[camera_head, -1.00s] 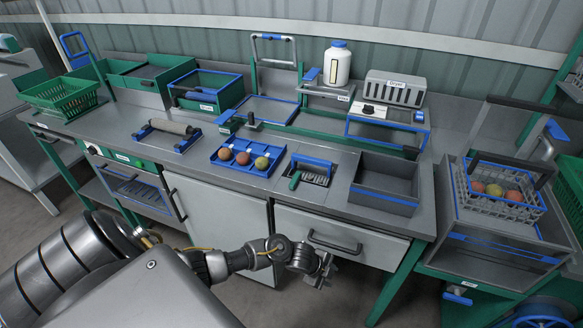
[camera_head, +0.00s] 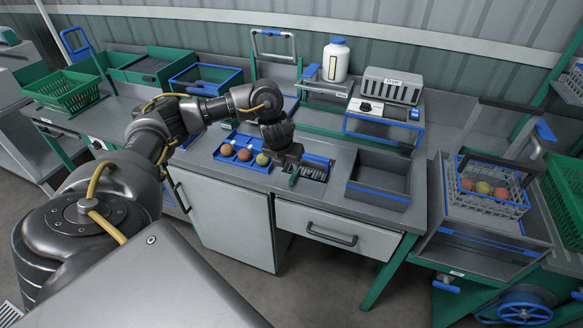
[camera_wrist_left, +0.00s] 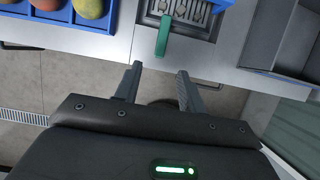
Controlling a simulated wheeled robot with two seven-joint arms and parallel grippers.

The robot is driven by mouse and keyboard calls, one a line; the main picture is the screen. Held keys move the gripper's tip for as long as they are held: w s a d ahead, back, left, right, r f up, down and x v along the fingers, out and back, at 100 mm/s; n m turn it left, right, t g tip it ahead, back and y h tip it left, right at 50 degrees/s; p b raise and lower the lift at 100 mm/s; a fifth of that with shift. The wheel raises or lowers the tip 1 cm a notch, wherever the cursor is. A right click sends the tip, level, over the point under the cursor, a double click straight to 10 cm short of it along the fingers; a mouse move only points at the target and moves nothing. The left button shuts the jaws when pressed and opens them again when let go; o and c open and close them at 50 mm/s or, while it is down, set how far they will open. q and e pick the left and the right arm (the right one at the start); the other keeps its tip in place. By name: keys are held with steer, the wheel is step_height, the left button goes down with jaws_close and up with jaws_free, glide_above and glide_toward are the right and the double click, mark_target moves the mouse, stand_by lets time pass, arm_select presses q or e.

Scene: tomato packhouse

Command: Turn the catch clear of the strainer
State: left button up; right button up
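The strainer (camera_head: 316,172) is a slotted metal grate with a blue bar, set in the counter, partly hidden by my left gripper. It also shows at the top of the left wrist view (camera_wrist_left: 192,14). The green catch (camera_head: 294,177) lies at the strainer's front left. In the left wrist view the catch (camera_wrist_left: 162,36) points toward me and overlaps the strainer's near edge. My left gripper (camera_wrist_left: 159,70) is open and empty, with its fingertips short of the catch and the catch roughly in line with the gap. In the head view my left gripper (camera_head: 290,155) hangs over the strainer area. My right gripper is not seen.
A blue tray (camera_head: 228,160) with round fruit sits just left of the strainer. A grey open bin (camera_head: 380,196) stands to the right. A drawer (camera_head: 330,226) is below the counter's front edge. A white bottle (camera_head: 336,62) stands at the back.

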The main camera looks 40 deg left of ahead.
mark_target(293, 177)
arm_select(q)
steer(key=b+x, duration=0.5)
steer(key=x, duration=0.4)
steer(key=shift+d+f, duration=0.1)
steer(key=shift+f, duration=0.1)
steer(key=shift+w+f, duration=0.4)
steer(key=shift+f, duration=0.25)
